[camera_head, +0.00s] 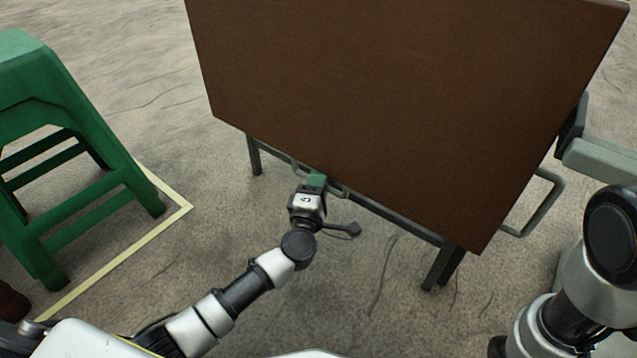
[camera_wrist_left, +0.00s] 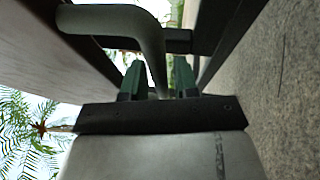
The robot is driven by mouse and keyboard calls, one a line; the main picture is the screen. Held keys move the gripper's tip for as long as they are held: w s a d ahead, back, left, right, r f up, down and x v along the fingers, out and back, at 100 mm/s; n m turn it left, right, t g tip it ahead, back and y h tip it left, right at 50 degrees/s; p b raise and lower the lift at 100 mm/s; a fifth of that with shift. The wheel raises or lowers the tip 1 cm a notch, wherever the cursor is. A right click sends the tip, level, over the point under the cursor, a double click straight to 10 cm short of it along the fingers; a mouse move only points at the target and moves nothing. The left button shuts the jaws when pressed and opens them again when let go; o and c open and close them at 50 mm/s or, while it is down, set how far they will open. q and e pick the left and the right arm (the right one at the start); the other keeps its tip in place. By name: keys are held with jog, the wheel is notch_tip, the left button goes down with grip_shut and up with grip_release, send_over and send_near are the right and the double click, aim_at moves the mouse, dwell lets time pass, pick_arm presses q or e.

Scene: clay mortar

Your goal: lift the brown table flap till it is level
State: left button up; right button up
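The brown flap (camera_head: 400,95) is a large flat panel, seen tilted in the head view, with metal legs below its lower edge. My left gripper (camera_head: 316,181) is at that lower edge, beside a grey bent-tube handle (camera_head: 338,191). In the left wrist view the green fingers (camera_wrist_left: 159,82) stand apart on either side of the grey tube (camera_wrist_left: 152,45), with narrow gaps showing. My right arm (camera_head: 612,230) comes in at the right edge. A grey block with a dark end is by the flap's right edge; any fingers there are hidden.
A green stool (camera_head: 75,165) stands at the left, next to a pale yellow line (camera_head: 115,263) on the floor. Another grey tube handle (camera_head: 543,205) sticks out below the flap's right side. The grey floor (camera_head: 385,285) in front of the flap is clear.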

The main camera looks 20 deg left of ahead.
pick_arm(q)
grip_shut()
